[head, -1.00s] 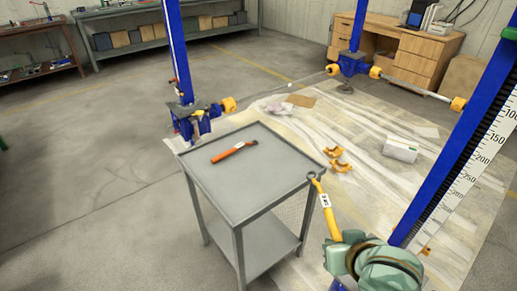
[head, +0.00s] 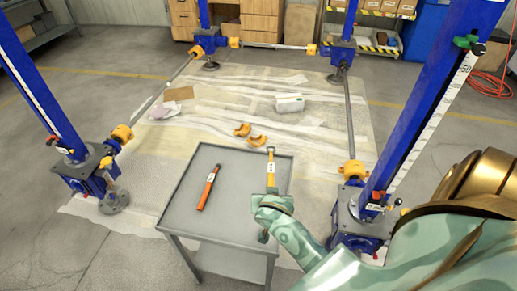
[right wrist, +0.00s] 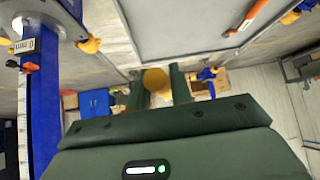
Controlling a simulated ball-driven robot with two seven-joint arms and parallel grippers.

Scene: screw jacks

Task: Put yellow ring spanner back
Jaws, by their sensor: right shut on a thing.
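The yellow ring spanner (head: 271,176) has a white label on its handle and a dark ring end pointing away from me. In the head view it shows over the right part of the grey trolley top (head: 226,217). Whether it touches the top I cannot tell. My right gripper (head: 270,202) is shut on it. In the right wrist view a round yellow part (right wrist: 156,80) sits between the two dark fingers, seen nearly end on. The lower part of the spanner is mostly hidden by my green hand. My left gripper is not in view.
An orange-handled tool (head: 209,188) lies left on the trolley top. Blue screw jacks (head: 93,181) stand around, one (head: 360,215) close right of the trolley.

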